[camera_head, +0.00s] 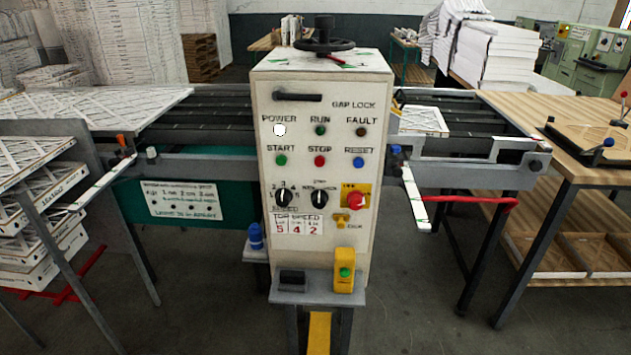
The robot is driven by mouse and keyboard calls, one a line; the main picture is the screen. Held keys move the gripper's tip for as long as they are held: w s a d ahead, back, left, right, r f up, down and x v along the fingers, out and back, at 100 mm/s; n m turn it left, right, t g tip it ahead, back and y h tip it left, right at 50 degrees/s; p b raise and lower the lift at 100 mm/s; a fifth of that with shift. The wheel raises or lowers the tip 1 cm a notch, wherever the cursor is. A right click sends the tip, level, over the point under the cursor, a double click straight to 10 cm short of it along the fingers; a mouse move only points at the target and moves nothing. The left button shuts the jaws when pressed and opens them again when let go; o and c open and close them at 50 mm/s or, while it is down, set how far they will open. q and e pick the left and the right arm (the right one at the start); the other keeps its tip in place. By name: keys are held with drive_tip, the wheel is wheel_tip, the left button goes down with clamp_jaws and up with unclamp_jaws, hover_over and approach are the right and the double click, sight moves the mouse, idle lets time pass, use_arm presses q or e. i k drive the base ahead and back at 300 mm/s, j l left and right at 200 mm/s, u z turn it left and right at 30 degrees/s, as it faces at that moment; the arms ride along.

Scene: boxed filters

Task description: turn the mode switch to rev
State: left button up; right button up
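The control panel (307,235) stands upright in the middle of the head view, its white face toward me. A black rotary knob (319,198) with small lettering above it sits right of centre on the panel; it appears to be the mode switch. Its lettering is too small to read surely, and I cannot tell which label its pointer marks. A similar black knob (284,198) sits to its left, with numbers around it and a speed label below. Neither of my grippers shows in this view, and nothing covers the knobs.
A red button on a yellow plate (355,197) sits close right of the mode knob. A yellow box with a green button (344,271) and a black block (292,278) stand on the ledge below. Filter stacks (40,262) are left, a wooden table (560,125) right.

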sight(318, 197)
drive_tip(key=j, duration=1.3)
drive_tip(key=i+z, duration=0.05)
